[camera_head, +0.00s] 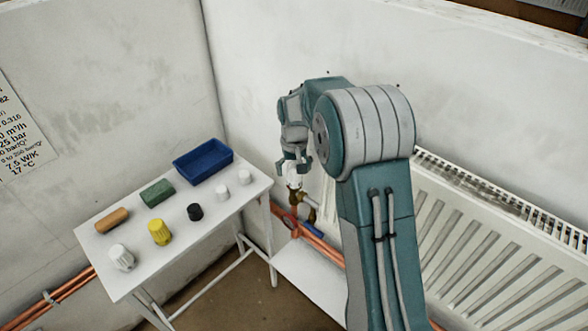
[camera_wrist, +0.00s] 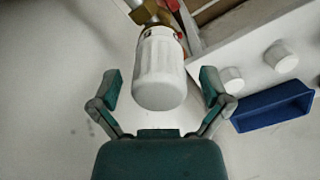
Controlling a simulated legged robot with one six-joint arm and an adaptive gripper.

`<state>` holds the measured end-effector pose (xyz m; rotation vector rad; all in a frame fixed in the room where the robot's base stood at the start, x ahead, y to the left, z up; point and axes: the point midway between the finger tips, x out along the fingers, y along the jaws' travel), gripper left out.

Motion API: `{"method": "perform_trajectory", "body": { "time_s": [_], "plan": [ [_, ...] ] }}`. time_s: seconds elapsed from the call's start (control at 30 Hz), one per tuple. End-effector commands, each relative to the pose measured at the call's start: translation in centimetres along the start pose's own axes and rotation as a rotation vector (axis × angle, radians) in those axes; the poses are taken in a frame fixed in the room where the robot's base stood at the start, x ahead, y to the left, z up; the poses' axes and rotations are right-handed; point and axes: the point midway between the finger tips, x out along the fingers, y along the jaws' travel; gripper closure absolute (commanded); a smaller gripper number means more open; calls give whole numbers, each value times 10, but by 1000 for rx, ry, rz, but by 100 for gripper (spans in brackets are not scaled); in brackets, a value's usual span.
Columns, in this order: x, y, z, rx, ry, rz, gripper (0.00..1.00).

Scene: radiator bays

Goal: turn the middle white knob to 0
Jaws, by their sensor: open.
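A white ribbed knob (camera_wrist: 158,72) sits on a brass valve (camera_wrist: 148,14) by the wall in the wrist view. It also shows in the head view (camera_head: 294,181), partly covered by my gripper (camera_head: 293,168). My gripper is open, with one finger on each side of the knob in the wrist view (camera_wrist: 161,88). Gaps show between both fingers and the knob, so it is not gripped. No scale or number on the knob is readable. I see no other valve knob on the pipes; my arm hides part of the radiator.
A white table (camera_head: 150,282) left of the valve holds a blue bin (camera_head: 203,170), a green block, an orange-brown cylinder and several loose white, yellow and black caps. A white radiator (camera_head: 500,240) stands right of my arm. Copper pipes (camera_head: 322,250) run low along the wall.

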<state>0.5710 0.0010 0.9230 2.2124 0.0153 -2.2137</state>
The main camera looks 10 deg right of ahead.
Motion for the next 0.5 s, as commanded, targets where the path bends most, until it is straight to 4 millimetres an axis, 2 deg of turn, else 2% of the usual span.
{"method": "perform_trajectory", "body": {
  "time_s": [0.03, 0.07, 0.1, 0.2, 0.5],
  "plan": [
    [0, 0, 0, 0, 0, 0, 16],
    [0, 0, 0, 0, 0, 0, 29],
    [0, 0, 0, 0, 0, 0, 47],
    [0, 0, 0, 0, 0, 0, 85],
    [1, 0, 0, 49, -2, -1, 85]
  ]
}}
